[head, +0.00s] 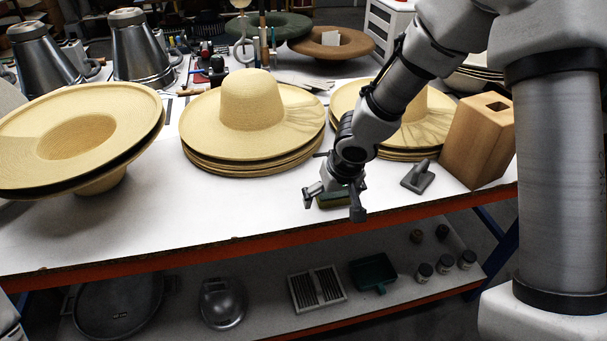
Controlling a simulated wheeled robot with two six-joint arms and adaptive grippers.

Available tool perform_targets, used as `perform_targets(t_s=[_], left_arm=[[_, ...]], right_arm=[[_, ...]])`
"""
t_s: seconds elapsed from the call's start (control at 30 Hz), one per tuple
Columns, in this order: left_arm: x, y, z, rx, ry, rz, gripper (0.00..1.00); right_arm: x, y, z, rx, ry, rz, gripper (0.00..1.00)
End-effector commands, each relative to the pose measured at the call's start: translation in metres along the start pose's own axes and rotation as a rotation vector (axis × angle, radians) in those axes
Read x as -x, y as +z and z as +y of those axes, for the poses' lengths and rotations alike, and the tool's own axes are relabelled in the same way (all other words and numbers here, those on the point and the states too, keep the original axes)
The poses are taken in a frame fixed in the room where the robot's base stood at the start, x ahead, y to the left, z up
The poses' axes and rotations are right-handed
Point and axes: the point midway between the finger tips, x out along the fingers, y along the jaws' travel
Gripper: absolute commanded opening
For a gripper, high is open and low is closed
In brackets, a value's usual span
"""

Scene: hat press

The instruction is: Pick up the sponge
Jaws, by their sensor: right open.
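My right gripper (334,203) is low over the front part of the white table, pointing down, with its fingers spread. The sponge (333,201), a small dark green and yellowish block, shows between the fingers at table height. The gripper covers part of it, and I cannot tell whether the fingers touch it. My left gripper is not in view.
Straw hats stand stacked at the middle (253,105) and behind my right arm. More hats (78,140) stand at the left. A wooden block (476,140) and a small grey tool (418,177) lie to the right. The orange table edge (250,246) is close in front.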

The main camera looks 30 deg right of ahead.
Motion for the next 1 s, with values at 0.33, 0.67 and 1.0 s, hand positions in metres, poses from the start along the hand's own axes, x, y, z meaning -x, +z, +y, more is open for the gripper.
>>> perform_targets(t_s=[0.33,0.67,1.0], left_arm=[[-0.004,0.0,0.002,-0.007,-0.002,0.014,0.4],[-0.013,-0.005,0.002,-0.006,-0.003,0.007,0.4],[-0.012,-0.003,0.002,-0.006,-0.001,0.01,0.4]], right_arm=[[0.011,-0.031,0.026,-0.039,0.064,0.107,1.0],[-0.04,-0.039,0.029,-0.039,0.063,0.098,1.0],[-0.037,-0.037,0.028,-0.038,0.063,0.102,0.77]])
